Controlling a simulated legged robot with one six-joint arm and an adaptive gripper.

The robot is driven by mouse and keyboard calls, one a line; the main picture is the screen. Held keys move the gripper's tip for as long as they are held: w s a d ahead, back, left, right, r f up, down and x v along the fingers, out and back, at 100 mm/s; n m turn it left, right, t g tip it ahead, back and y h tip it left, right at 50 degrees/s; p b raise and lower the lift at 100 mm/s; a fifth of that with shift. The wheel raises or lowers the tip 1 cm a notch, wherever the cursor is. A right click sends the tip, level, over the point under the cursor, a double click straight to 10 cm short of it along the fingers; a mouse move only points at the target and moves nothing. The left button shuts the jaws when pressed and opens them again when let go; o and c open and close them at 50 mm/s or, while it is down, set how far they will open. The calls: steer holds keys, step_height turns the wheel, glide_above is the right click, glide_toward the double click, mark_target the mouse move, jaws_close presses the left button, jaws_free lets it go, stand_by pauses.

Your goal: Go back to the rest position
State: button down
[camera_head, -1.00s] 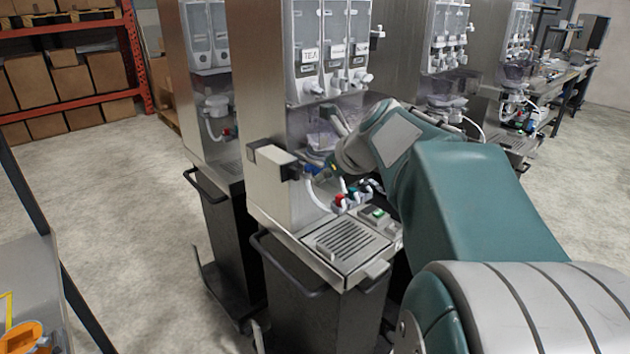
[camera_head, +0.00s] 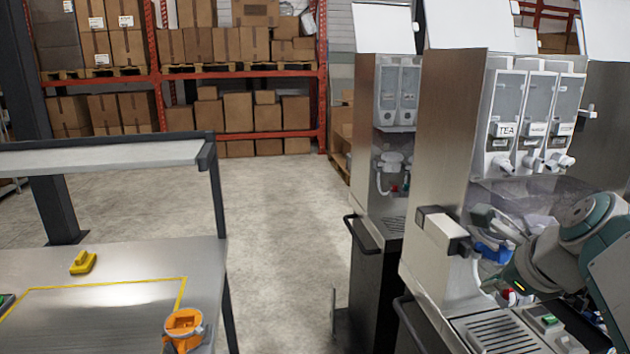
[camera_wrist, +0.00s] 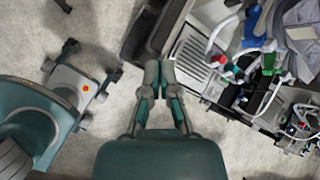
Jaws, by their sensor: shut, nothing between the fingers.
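My gripper (camera_wrist: 160,80) points down in the wrist view, its two fingertips close together with nothing between them. In that view it hangs over the floor beside the edge of the dispenser's drip tray (camera_wrist: 194,48). In the head view my arm reaches in from the right edge, in front of the dispenser (camera_head: 445,150) labelled TEA. My gripper (camera_head: 480,217) shows there only in part, near the dispenser's inside, and its fingertips are hard to make out.
A second dispenser (camera_head: 367,150) stands behind. A metal table (camera_head: 110,325) at the left holds a yellow object (camera_head: 82,262) and an orange device (camera_head: 184,328). Open floor (camera_head: 275,230) lies between table and dispensers. Shelves with boxes (camera_head: 240,45) stand at the back.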

steer(key=s+a+f+n+g, duration=0.1)
steer(key=s+a+f+n, duration=0.5)
steer(key=n, duration=0.7)
steer(key=s+a+f+n+g+h, duration=0.1)
steer(key=s+a+f+n, duration=0.4)
steer(key=n, duration=0.8)
steer(key=shift+s+a+f+n, duration=0.4)
steer(key=shift+s+a, duration=0.5)
steer(key=shift+a, duration=0.05)
steer(key=shift+d, duration=0.1)
